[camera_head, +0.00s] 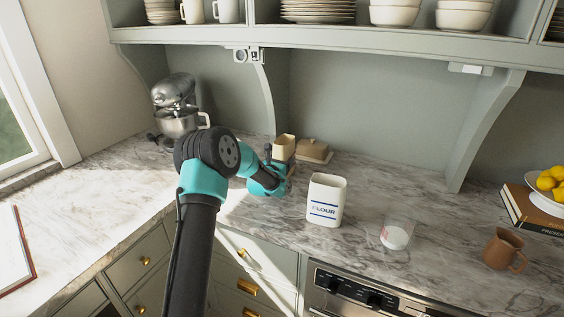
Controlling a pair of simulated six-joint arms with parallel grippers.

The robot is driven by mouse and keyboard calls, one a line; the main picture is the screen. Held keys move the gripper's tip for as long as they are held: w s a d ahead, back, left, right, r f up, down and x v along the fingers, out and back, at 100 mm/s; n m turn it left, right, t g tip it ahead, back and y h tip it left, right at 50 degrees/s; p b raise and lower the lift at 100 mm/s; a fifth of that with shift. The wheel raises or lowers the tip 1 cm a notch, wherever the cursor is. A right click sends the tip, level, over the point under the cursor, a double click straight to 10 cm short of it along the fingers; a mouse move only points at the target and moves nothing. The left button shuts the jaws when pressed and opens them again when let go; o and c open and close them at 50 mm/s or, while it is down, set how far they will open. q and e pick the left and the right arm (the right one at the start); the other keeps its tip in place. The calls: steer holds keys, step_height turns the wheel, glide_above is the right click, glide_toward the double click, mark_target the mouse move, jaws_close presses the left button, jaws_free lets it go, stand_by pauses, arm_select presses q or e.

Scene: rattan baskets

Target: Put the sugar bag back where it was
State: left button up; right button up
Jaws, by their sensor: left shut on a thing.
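My left gripper (277,180) is low over the counter at the back, left of the flour container. It is shut on a small beige upright thing (284,147), which I take to be the sugar bag. Its top shows just beyond the gripper, while the gripper and my arm hide its lower part. No label shows on it, and I cannot tell whether its base touches the counter. The fingertips are mostly hidden. My right gripper is not in view.
A white flour container (326,201) stands right of the gripper. A lidded brown dish (313,151) is close behind. A measuring cup (396,233) and a brown jug (503,249) stand further right. A stand mixer (176,105) is back left. Shelves overhang the counter.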

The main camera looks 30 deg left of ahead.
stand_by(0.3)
arm_select(q)
steer(key=o, duration=1.3)
steer(key=shift+f, duration=0.1)
steer(key=shift+s+r, duration=0.2)
steer(key=shift+s, duration=0.35)
steer(key=s, duration=0.3)
steer(key=s+d, duration=0.1)
steer(key=s, duration=0.7)
steer(key=shift+d, duration=0.15)
